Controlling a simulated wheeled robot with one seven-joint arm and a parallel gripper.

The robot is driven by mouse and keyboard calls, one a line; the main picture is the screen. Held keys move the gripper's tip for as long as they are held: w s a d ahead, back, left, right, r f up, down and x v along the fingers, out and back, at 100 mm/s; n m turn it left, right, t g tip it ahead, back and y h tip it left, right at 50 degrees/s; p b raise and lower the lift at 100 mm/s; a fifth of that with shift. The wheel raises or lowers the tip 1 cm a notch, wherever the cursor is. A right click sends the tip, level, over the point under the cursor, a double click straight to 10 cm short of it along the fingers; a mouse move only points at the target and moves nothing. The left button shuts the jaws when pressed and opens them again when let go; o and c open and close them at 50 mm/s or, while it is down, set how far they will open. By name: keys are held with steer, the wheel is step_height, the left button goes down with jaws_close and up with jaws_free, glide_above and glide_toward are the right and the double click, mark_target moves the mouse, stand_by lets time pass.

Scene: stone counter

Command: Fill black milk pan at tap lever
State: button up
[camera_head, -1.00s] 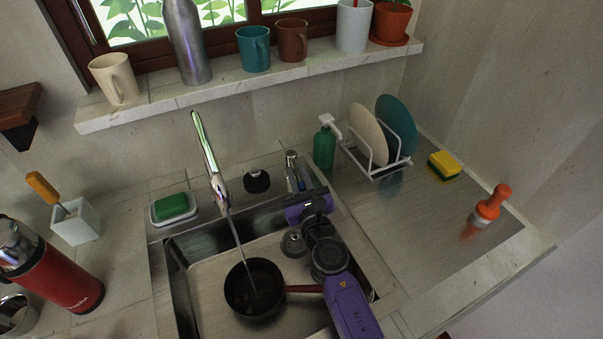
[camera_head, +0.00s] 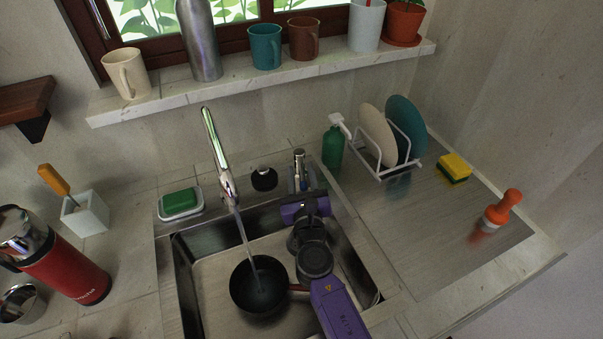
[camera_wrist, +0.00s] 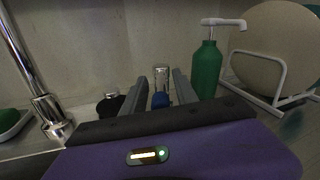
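The black milk pan (camera_head: 243,299) sits upright in the sink under the tap spout (camera_head: 217,150). A stream of water (camera_head: 245,238) runs from the spout into it, and a grey-blue water surface (camera_head: 262,284) shows inside. Its reddish handle (camera_head: 298,288) passes partly behind my arm. The tap lever (camera_head: 299,160) is a chrome post at the sink's back edge, right of the spout. My gripper (camera_head: 301,185) is at the lever. In the wrist view my gripper (camera_wrist: 157,88) has its fingers apart, with the lever (camera_wrist: 161,78) and its blue lower part between them; contact is not clear.
A green soap bottle (camera_head: 333,150) and a rack (camera_head: 400,165) with plates stand right of the lever. A black round knob (camera_head: 263,180) is left of it. A sponge (camera_head: 454,168) and an orange-handled brush (camera_head: 502,211) are on the right drainboard, whose middle is clear.

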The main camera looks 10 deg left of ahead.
mark_target(304, 190)
steer(key=shift+s, duration=0.1)
steer(key=shift+p+v, duration=0.7)
steer(key=shift+v, duration=3.15)
stand_by(4.1)
